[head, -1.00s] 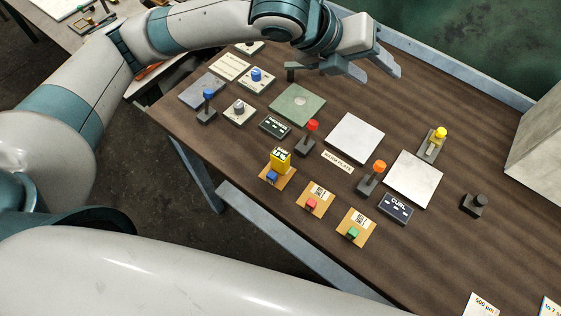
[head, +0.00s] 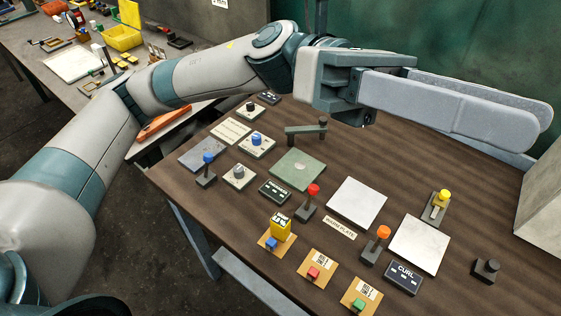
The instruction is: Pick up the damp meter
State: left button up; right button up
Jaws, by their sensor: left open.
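A small upright yellow device (head: 281,228) with a pale, dark-marked face stands on a tan board near the front edge of the brown bench (head: 460,195). It looks like the damp meter, but I cannot read its markings. My left gripper (head: 541,113) is raised high over the back right of the bench, its long grey fingers pointing right. It is open, with nothing visible between the fingers, and well apart from the yellow device. My right gripper is not in view.
Around the device are a blue button (head: 271,243), a red-topped lever (head: 309,202), an orange-topped lever (head: 376,246) and a dark CURL panel (head: 403,278). Two pale plates (head: 356,203) lie to the right. A pale box (head: 545,205) stands at the right edge.

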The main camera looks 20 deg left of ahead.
pick_arm(q)
jog(key=s+a+f+m+t+y, duration=0.1)
jog(key=a+f+y, duration=0.15)
jog(key=f, duration=0.35)
jog(key=s+a+f+m+y+b, duration=0.1)
jog(key=a+f+m+y, duration=0.1)
jog(key=f+y, duration=0.25)
jog(key=s+a+f+m+t+y, duration=0.1)
jog(key=a+f+y, duration=0.15)
jog(key=f, duration=0.45)
jog(key=w+a+f+n+t+y, duration=0.3)
jog(key=w+a+f+t+y, duration=0.5)
jog(key=w+a, duration=0.4)
jog(key=w+f+t+b, duration=0.1)
jog(key=w, duration=0.1)
jog(key=shift+w+a+f+n, duration=0.2)
jog(key=shift+w+f+n, duration=0.1)
jog(key=shift+w+f, duration=0.1)
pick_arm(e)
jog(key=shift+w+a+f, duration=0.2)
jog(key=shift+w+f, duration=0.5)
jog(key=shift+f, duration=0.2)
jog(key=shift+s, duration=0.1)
